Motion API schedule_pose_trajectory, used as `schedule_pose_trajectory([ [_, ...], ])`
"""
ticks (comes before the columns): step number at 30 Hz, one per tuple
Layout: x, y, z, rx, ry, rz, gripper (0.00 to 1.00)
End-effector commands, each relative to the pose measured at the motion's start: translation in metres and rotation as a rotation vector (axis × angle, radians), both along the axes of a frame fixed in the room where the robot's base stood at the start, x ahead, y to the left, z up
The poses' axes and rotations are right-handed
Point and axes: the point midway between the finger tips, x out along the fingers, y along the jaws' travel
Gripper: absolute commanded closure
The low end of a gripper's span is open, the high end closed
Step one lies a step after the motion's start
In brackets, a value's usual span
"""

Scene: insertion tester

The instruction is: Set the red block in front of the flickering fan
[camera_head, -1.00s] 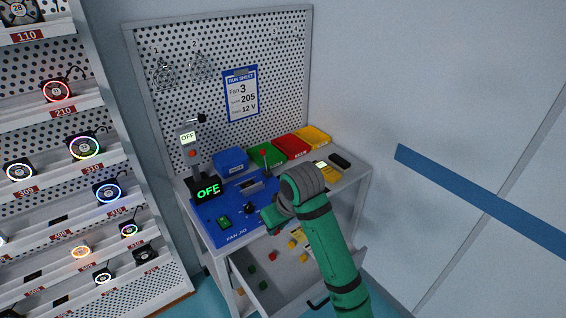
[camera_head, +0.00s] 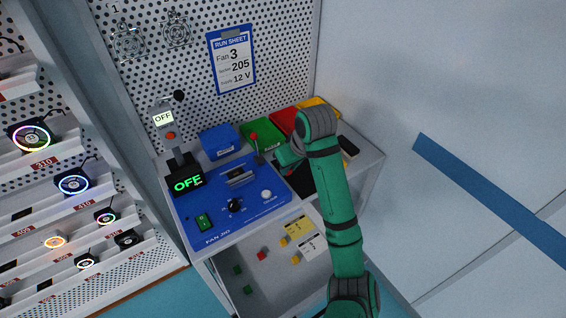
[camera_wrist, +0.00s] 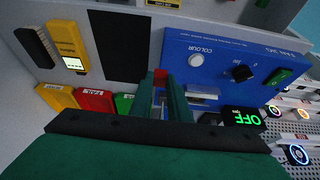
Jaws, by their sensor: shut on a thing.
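In the wrist view, my gripper (camera_wrist: 160,85) is shut on a small red block (camera_wrist: 160,76), which shows between its fingertips. In the head view, my gripper (camera_head: 284,160) is over the bench, at the right edge of the blue fan jig (camera_head: 222,222); the held block is hidden there. Several fans stand on the rack at left: a rainbow-lit one (camera_head: 31,137), a blue-lit one (camera_head: 73,182), an orange-lit one (camera_head: 55,242), a white-lit one (camera_head: 87,261) and an unlit one (camera_head: 127,239). I cannot tell which one flickers.
The open drawer (camera_head: 278,287) below holds small blocks and cards. Floor shows between rack and bench.

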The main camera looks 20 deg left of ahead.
Motion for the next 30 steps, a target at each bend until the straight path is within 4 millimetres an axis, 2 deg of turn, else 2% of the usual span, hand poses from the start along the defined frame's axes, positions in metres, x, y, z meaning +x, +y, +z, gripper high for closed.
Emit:
schedule_pose_trajectory([
  [7,0.023,0.024,-0.013,0.002,0.002,0.014,1.0],
  [18,0.051,0.026,-0.027,0.0,0.003,-0.002,1.0],
  [27,0.081,0.04,-0.068,-0.002,0.002,-0.003,1.0],
  [30,0.088,0.044,-0.076,-0.002,0.001,-0.002,1.0],
])
